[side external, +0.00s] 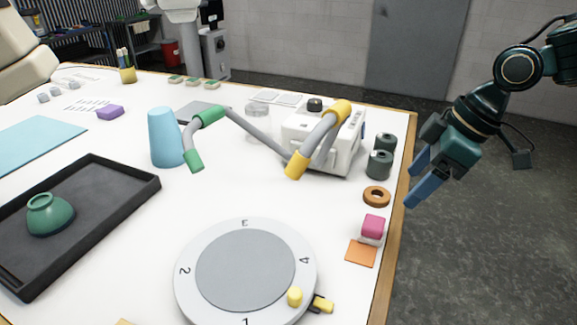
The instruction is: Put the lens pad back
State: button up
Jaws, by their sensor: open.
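My gripper (414,182) is open and empty, with blue fingers pointing down and left. It hangs beyond the table's right edge, apart from everything on the table. I cannot tell for sure which thing is the lens pad. Near the gripper, a pink block (373,225) sits on a small pale base close to the right edge. A flat orange square (361,253) lies just in front of it. A brown ring (376,195) lies behind the pink block. A purple block (110,112) lies at the far left.
A white turntable (190,285) with numbers has small yellow pieces at its front right. A white machine (320,150) stands at the back, near green and yellow jointed arms. A blue cup (165,138) and a black tray (100,168) with a green bowl (49,213) are left.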

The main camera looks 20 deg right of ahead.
jog(key=s+d+r+m+t+h, duration=0.2)
jog(key=s+d+m, duration=0.7)
jog(key=s+d, duration=0.5)
jog(key=s+r+h, duration=0.1)
jog(key=s, duration=0.3)
jog(key=shift+s+r+t, duration=0.15)
jog(key=shift+r+t, duration=0.15)
